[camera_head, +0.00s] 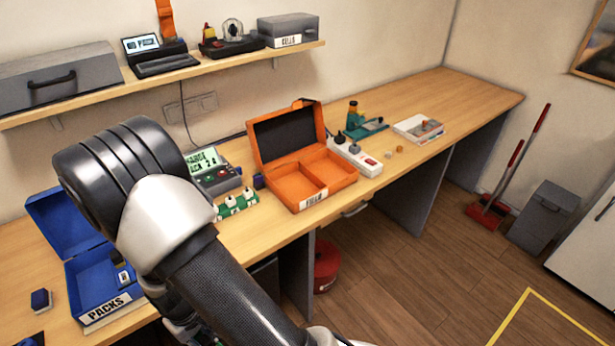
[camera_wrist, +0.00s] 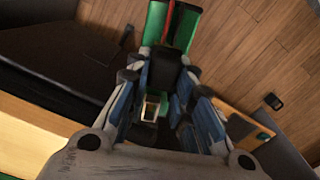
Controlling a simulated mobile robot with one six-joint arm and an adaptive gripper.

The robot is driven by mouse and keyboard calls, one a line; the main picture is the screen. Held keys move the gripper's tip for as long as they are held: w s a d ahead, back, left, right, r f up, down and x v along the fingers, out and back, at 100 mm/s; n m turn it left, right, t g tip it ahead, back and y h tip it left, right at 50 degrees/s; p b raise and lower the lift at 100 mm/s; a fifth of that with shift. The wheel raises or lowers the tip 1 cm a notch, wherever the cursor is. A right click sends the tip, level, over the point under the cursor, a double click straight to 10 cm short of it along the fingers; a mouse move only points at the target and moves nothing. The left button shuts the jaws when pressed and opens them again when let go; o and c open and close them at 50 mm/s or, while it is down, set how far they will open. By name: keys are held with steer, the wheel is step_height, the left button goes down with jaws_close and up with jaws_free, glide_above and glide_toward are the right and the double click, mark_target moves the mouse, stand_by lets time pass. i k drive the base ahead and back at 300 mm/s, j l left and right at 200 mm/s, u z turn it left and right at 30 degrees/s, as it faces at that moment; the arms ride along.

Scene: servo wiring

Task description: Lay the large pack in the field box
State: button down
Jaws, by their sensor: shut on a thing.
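The field box (camera_head: 298,160) is an orange open case on the bench, its lid standing up at the back. A divider splits its tray into two compartments, and both look empty. In the wrist view my gripper (camera_wrist: 162,90) is shut on a green pack with a black middle and a red stripe or lead, which I take as the large pack (camera_wrist: 156,22). It is held beyond the bench edge, with floor showing behind it. In the head view my arm hides the pack and most of the gripper, low and left of the field box.
A blue PACKS box (camera_head: 92,285) stands open at the left with a small pack inside. A charger with a display (camera_head: 213,172) and green modules (camera_head: 236,203) lie left of the field box. A white power strip (camera_head: 356,158) is right of it.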

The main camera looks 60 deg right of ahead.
mark_target(297, 190)
steer(key=k+l, duration=0.1)
steer(key=l, duration=0.35)
steer(key=k+l, duration=0.1)
steer(key=l, duration=0.35)
steer(key=k+l, duration=0.1)
steer(key=l, duration=0.8)
steer(key=k, duration=0.05)
